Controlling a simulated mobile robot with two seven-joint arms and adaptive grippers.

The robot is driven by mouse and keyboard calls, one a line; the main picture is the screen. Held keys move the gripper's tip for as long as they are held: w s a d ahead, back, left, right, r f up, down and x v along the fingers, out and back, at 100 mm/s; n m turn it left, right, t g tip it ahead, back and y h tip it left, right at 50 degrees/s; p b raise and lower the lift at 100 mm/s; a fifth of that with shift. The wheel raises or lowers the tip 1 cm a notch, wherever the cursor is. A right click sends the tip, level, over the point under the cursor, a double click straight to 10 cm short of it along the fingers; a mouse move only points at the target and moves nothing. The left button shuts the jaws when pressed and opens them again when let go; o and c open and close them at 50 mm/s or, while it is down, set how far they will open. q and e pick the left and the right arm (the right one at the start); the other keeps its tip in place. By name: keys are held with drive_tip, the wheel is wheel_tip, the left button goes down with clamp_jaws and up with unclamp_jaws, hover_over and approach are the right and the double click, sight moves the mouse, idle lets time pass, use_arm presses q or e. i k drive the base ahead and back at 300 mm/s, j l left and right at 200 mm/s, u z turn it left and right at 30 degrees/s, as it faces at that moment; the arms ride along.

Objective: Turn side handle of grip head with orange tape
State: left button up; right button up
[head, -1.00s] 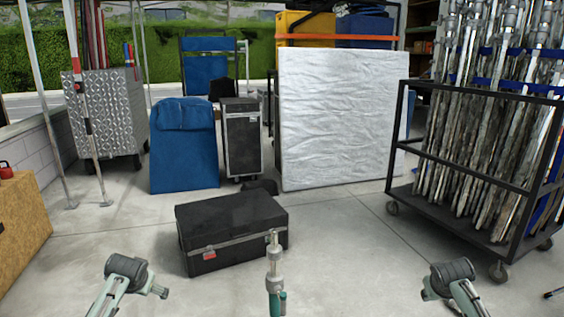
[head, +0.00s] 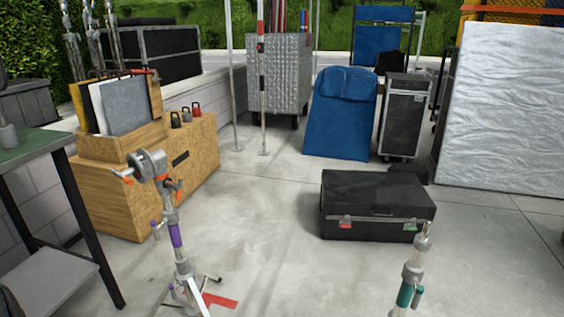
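A silver light stand (head: 181,262) with a purple band stands at the left in the head view. A grey grip head (head: 152,165) sits on its top. Orange shows on a handle at the head's left side (head: 128,177) and on a part at its lower right (head: 179,186); I cannot tell which is the taped side handle. A second stand (head: 413,272) with a teal band rises at the lower right, with no grip head on its top. Neither of my grippers is in view.
A green-topped table (head: 40,143) stands at the far left. A wooden box (head: 125,200) holding flat panels is behind the grip head. A black case (head: 375,205) lies on the floor at right. Red tape (head: 219,301) marks the floor.

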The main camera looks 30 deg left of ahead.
sight(178, 188)
drive_tip(key=u, duration=1.7)
